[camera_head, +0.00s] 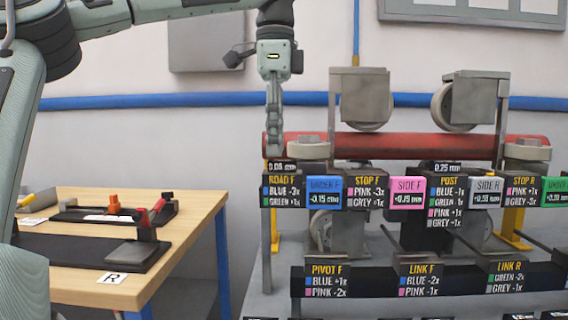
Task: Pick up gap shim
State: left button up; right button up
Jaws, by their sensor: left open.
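My left gripper (274,150) hangs fingers-down from the upper middle, open and seen nearly edge-on, with nothing visible in it. Its tips are in front of the left end of the red tube (400,146), just above the black 0.05 mm label (283,167). No part is clearly marked as the gap shim, so I cannot tell which it is. Coloured blocks with mm values sit in the panel row: blue UNDER F (324,191), pink SIDE F (406,192), grey SIDE R (486,191) and green UNDER R (554,192). My right gripper is out of view.
The coaster rig has wheels (368,100) above the tube and black sign panels below, including PIVOT F (328,281). A wooden table (190,210) at left holds dark trays, a grey plate (132,253) and orange and red parts.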

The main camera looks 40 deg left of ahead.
aim_at(275, 165)
jog(key=i+j, duration=0.65)
jog(key=j, duration=0.2)
